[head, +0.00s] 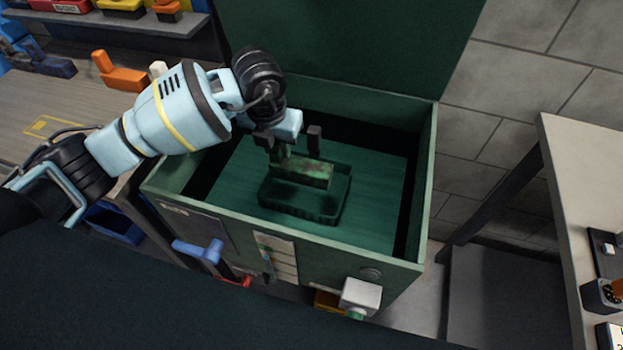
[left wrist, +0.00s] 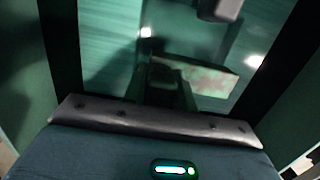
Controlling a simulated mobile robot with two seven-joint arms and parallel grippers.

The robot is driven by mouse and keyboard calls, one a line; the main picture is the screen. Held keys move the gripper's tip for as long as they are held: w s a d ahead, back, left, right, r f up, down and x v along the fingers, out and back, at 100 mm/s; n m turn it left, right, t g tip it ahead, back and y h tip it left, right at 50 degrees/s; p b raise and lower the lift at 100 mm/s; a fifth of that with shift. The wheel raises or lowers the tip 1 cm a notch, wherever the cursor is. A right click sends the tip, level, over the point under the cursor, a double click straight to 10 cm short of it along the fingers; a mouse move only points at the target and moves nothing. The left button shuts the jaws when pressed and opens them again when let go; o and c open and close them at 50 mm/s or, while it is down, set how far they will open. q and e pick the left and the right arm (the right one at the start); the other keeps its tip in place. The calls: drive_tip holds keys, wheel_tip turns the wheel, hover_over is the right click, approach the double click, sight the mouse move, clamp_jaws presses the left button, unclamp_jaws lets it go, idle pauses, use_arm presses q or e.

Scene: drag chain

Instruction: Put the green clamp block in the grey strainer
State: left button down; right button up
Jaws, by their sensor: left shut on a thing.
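The green clamp block (head: 312,174), mottled with rusty brown patches, hangs from my left gripper (head: 287,143) inside an open green tank. It also shows in the left wrist view (left wrist: 210,78). My left gripper is shut on it; the exact contact is hard to make out. The strainer (head: 318,214) is a shallow rectangular basket that looks dark green here. It sits in the tank just below the block. The block appears over the strainer; how much gap lies between them I cannot tell. My right gripper is not in view.
The tank (head: 428,190) has raised walls around the strainer, and its lid (head: 350,45) stands open at the back. A workbench (head: 60,105) with an orange part (head: 120,75) is at left. A pale table (head: 580,180) stands at right.

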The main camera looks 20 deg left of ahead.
use_arm(q)
drive_tip(key=shift+f, duration=4.85)
drive_tip(key=shift+f, duration=0.2)
drive_tip(key=c, duration=1.1)
unclamp_jaws()
drive_tip(key=r, duration=0.4)
drive_tip(key=s+r, duration=0.1)
drive_tip(key=r, duration=0.7)
drive_tip(key=shift+s+r+p, duration=0.1)
drive_tip(key=shift+s+p, duration=0.25)
drive_tip(key=shift+s, duration=0.05)
